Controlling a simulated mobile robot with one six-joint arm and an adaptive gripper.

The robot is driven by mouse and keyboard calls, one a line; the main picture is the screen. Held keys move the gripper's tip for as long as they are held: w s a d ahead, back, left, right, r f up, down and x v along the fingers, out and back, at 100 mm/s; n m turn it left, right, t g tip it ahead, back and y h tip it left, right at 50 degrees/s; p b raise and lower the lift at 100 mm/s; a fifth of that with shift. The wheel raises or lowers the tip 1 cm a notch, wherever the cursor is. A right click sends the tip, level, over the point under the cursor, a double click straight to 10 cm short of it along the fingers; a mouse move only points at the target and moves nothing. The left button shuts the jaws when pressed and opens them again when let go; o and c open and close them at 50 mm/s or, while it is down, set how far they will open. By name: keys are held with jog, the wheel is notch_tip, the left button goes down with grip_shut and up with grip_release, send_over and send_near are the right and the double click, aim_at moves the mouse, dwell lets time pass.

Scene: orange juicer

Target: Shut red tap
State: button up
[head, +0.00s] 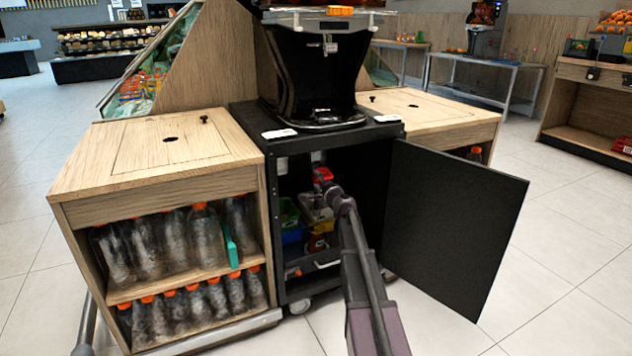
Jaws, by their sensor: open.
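A small red part (323,174), which looks like the red tap, shows inside the open black cabinet (268,205) under the juicer. It is near the top of the opening, just below a pale fitting. My arm reaches into the cabinet from the front, and my gripper (330,188) is at the red part, just below and to its right in the picture. The gripper is open. Its fingers are small and dark here, so I cannot tell whether they touch the tap or stand around it. The tap's handle position is too small to make out.
The cabinet's black door (455,220) stands open to the right. Green, blue and yellow containers (291,235) sit inside below the tap. A wooden shelf unit with orange-capped bottles (203,238) adjoins on the left. The black juicer (312,70) stands on top.

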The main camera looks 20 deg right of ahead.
jog(key=s, duration=1.1)
jog(key=shift+d, duration=0.2)
jog(key=shift+a, duration=0.1)
